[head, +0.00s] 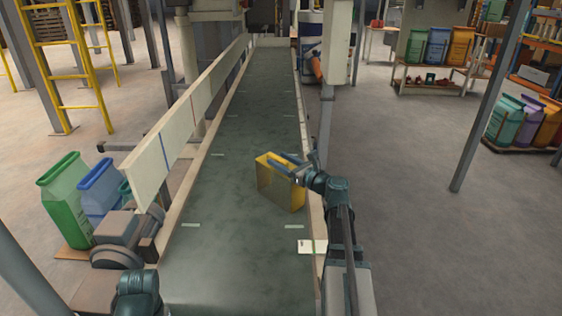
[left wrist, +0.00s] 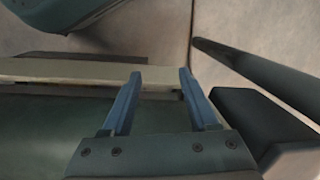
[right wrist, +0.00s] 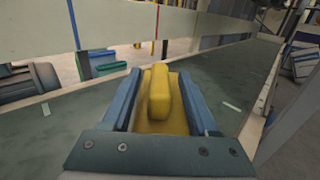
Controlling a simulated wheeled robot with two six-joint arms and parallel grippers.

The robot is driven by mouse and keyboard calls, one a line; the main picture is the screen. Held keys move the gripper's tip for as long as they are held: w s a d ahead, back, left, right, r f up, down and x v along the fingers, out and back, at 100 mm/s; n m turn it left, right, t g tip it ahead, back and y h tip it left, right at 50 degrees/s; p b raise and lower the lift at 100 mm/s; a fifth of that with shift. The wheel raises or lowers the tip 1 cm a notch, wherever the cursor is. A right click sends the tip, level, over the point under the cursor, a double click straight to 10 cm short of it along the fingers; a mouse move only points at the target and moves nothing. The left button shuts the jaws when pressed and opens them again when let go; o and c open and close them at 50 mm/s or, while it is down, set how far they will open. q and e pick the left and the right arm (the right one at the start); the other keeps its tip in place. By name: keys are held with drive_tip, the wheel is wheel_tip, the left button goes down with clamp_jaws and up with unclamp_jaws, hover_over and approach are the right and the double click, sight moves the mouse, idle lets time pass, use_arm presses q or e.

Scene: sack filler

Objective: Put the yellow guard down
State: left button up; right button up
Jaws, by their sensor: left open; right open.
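The yellow guard (head: 280,185) is a box-like piece standing on the green conveyor belt, near the belt's right side in the head view. In the right wrist view, the guard's raised yellow grip (right wrist: 159,95) lies between my right gripper's blue fingers. My right gripper (head: 290,166) is open around it, with a gap showing at each side of the grip. My left gripper (left wrist: 157,80) is open and empty, above the belt's pale edge rail. In the head view only part of my left arm shows at the bottom left, without the fingers.
The green belt (head: 232,110) runs away between pale rails and is clear around the guard. A white side board (head: 175,135) rises along its left. A motor unit (head: 125,232) and green and blue sacks (head: 66,198) stand left. A grey post (head: 487,110) stands right.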

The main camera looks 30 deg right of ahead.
drive_tip(key=shift+r, duration=0.25)
drive_tip(key=v, duration=1.2)
